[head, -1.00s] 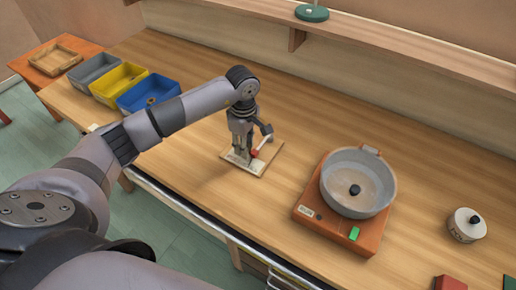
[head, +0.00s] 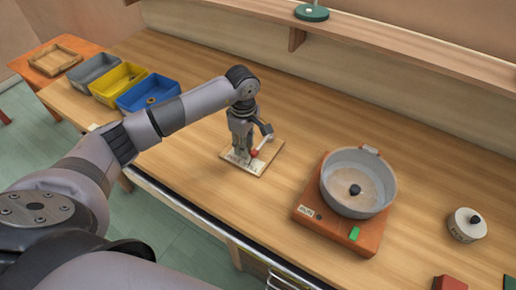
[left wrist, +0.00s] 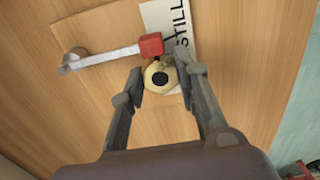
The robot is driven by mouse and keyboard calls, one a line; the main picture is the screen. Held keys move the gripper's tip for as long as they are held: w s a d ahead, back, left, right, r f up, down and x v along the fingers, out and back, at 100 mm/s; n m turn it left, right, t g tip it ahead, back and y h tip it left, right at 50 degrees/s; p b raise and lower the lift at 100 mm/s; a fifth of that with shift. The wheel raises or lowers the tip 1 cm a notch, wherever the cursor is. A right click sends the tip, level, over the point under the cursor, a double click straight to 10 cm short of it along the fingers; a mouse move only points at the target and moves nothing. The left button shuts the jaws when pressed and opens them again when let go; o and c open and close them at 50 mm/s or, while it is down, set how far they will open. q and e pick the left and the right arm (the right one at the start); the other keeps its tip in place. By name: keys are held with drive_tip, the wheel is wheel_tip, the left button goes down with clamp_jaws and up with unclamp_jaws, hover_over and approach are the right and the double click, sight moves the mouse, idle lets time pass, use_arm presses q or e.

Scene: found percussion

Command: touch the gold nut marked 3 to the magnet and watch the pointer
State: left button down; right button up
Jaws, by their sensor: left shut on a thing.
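My left gripper (left wrist: 162,88) is shut on a gold nut (left wrist: 148,80) with a dark centre; no number is readable on it. In the left wrist view, the red magnet block (left wrist: 151,44) is just above the nut, at the end of a pale pointer arm (left wrist: 108,56). The nut is very near the block; I cannot tell whether they touch. A white card lettered "STILL" (left wrist: 178,20) lies beside and under them. In the head view, my left gripper (head: 243,158) is low over the small board (head: 262,166), beside the red block (head: 254,154), and hides the nut.
Grey (head: 95,67), yellow (head: 118,79) and blue bins (head: 133,101) stand at the left; a small gold piece lies in the blue one. A metal pan (head: 378,203) on an orange base (head: 325,226) and a white tin (head: 462,233) stand right. Bare table lies between.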

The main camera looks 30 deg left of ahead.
use_arm(q)
drive_tip(key=shift+w+a+b, duration=0.15)
drive_tip(key=shift+a+b, duration=0.55)
drive_tip(key=shift+a, duration=0.95)
idle(0.6)
drive_tip(key=shift+w+a+b, duration=0.2)
drive_tip(key=shift+a+b, duration=0.8)
drive_tip(key=shift+a, duration=1.45)
wheel_tip(320, 180, up, 8)
drive_tip(key=p, duration=0.4)
drive_tip(key=shift+p, duration=0.35)
